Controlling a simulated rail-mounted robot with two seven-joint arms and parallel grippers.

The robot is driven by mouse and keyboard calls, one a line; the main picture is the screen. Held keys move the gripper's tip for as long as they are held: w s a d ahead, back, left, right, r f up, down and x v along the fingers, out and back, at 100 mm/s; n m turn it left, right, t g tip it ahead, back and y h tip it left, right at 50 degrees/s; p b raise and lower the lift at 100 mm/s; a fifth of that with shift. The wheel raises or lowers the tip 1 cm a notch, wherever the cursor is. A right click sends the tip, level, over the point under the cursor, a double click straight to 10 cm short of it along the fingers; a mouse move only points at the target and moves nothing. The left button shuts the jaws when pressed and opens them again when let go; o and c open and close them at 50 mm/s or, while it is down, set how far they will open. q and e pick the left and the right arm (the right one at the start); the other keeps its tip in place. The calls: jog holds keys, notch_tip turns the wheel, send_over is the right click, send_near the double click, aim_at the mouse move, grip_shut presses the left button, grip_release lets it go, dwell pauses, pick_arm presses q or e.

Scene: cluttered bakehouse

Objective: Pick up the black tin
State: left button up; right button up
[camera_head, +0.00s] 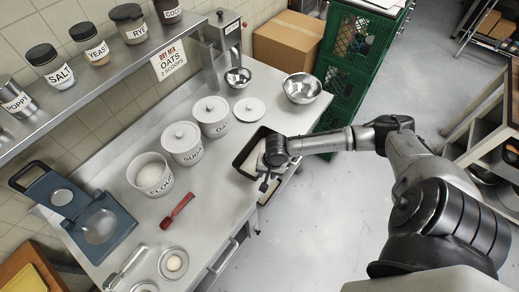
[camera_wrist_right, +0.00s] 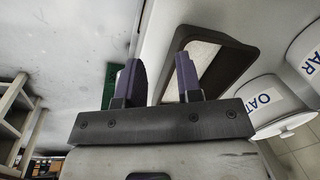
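The black tin (camera_head: 243,155) is an open rectangular tin with pale contents or a pale inside, at the counter's front edge in the head view. My right gripper (camera_head: 266,184) is over its near end and hides part of it. In the right wrist view the tin (camera_wrist_right: 234,66) lies beyond the fingers, to the right of centre. My right gripper (camera_wrist_right: 160,78) is open there, with nothing seen between its fingers. The right finger overlaps the tin's near side; I cannot tell whether it touches. My left gripper is in neither view.
White canisters marked flour (camera_head: 151,178), sugar (camera_head: 184,147) and oats (camera_head: 212,120) stand left of the tin. A metal bowl (camera_head: 302,88) is behind it, and a red scoop (camera_head: 178,211) lies nearer. Open floor lies right of the counter.

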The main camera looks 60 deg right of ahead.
jog(key=w+d+r+m+p, duration=0.15)
jog(key=d+r+m, duration=0.3)
jog(key=d, duration=0.45)
jog(key=shift+m+h, duration=0.25)
jog(key=shift+h, duration=0.15)
jog(key=f, duration=0.2)
jog(key=w+f, duration=0.1)
jog(key=f, duration=0.3)
jog(key=shift+w+d+f, duration=0.15)
jog(key=shift+w+f, duration=0.05)
jog(key=shift+w, duration=0.15)
jog(key=shift+w+f, duration=0.2)
jog(key=shift+f, duration=0.85)
jog(key=shift+w+f, duration=0.2)
jog(key=shift+f, duration=0.9)
jog(key=shift+w+f, duration=0.2)
jog(key=shift+f, duration=0.85)
jog(key=shift+c, duration=0.3)
grip_shut()
